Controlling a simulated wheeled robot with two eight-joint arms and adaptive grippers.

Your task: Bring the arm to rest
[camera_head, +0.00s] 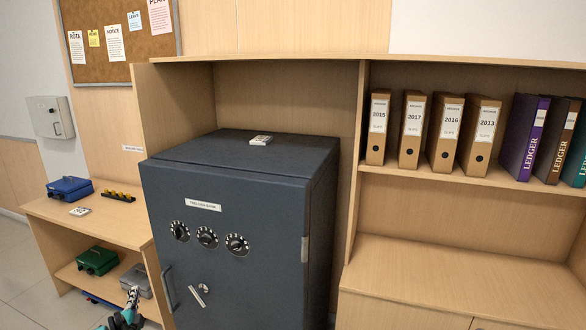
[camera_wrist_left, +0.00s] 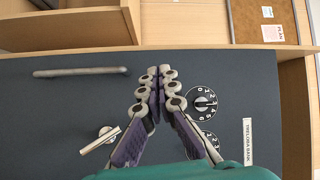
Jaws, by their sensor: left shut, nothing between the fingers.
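My left gripper (camera_head: 132,293) is at the bottom edge of the head view, low in front of the shelf unit and left of the safe. In the left wrist view its two fingers (camera_wrist_left: 160,72) come together at the tips, shut and empty. Behind them is the dark blue-grey safe (camera_head: 240,277), its door closed, with three dials, a bar handle (camera_wrist_left: 80,72) and a small lever (camera_wrist_left: 104,138). I cannot tell the exact gap between the fingers and the door. My right gripper is not in view.
A wooden side shelf (camera_head: 60,218) holds a blue cash box (camera_head: 70,188), a green box (camera_head: 97,261) and a grey box (camera_head: 136,280). A shelf at the right holds several binders (camera_head: 412,128) and ledgers. The ledge (camera_head: 440,275) below them is bare.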

